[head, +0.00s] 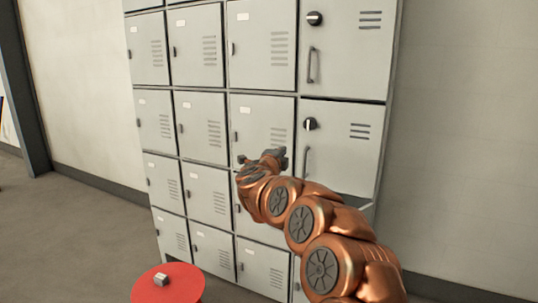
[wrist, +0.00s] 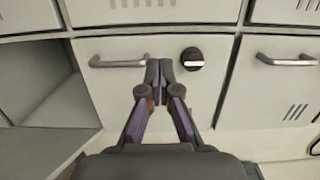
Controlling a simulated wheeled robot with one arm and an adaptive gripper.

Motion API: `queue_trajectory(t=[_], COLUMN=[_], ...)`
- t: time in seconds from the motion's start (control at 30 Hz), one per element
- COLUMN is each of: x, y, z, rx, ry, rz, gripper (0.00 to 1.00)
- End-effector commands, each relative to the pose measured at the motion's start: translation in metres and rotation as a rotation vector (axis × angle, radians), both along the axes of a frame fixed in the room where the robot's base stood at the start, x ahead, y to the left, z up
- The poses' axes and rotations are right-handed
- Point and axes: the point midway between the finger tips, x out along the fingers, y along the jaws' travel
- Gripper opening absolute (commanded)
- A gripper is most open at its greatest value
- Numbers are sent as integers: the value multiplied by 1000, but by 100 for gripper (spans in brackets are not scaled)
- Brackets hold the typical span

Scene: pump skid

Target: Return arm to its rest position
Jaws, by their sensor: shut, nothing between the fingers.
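My arm, copper-coloured, reaches up from the lower right in the head view. My gripper (head: 264,160) is at its far end, in front of the grey lockers (head: 200,150). In the wrist view, my gripper (wrist: 159,70) has its two fingertips together with nothing between them. Behind the fingers is a closed locker door (wrist: 110,62) with a bar handle (wrist: 117,63) and a black round knob (wrist: 192,59). The fingertips appear between the handle and the knob; whether they touch the door I cannot tell.
An open, empty compartment (wrist: 38,75) is left of that door in the wrist view. In the head view, a round red top (head: 168,287) with a small grey object (head: 161,279) stands at the bottom. Bare floor (head: 75,235) lies to the left, a plain wall (head: 460,150) to the right.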

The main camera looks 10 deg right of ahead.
Motion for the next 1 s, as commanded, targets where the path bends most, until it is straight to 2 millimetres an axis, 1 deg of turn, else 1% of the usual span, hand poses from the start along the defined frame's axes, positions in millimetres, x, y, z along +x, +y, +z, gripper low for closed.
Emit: queue_trajectory(t=[0.07, 0.17, 0.2, 0.27, 0.3, 0.37, 0.4, 0.43, 0.47, 0.53, 0.57, 0.6, 0.67, 0.7, 0.77, 0.8, 0.87, 0.9, 0.97, 1.0], x=[-1, -8, -13, -24, -34, -51, -65, -76, -87, -116, -130, -149, -178, -200, -231, -253, -284, -304, -335, -356], y=[13, 45, 61, 83, 99, 120, 132, 140, 150, 164, 169, 175, 179, 181, 179, 176, 169, 163, 152, 144], z=[8, 19, 23, 26, 26, 23, 20, 17, 11, 0, -7, -17, -32, -46, -65, -77, -98, -109, -127, -139], rx=[-22, -77, -109, -157, -195, -251, -290, -320, -351, -424, -454, -497, -559, -597, -656, -689, -734, -762, -797, -814], ry=[13, 50, 70, 102, 128, 166, 194, 217, 243, 302, 332, 373, 436, 487, 561, 612, 692, 743, 824, 882], rz=[67, 219, 289, 397, 471, 572, 639, 686, 737, 842, 886, 944, 1025, 1080, 1153, 1198, 1260, 1297, 1349, 1384], gripper=[0, 0, 0, 0, 0, 0, 0, 0, 0, 0, 0, 0, 0, 0, 0, 0, 0, 0, 0, 0])
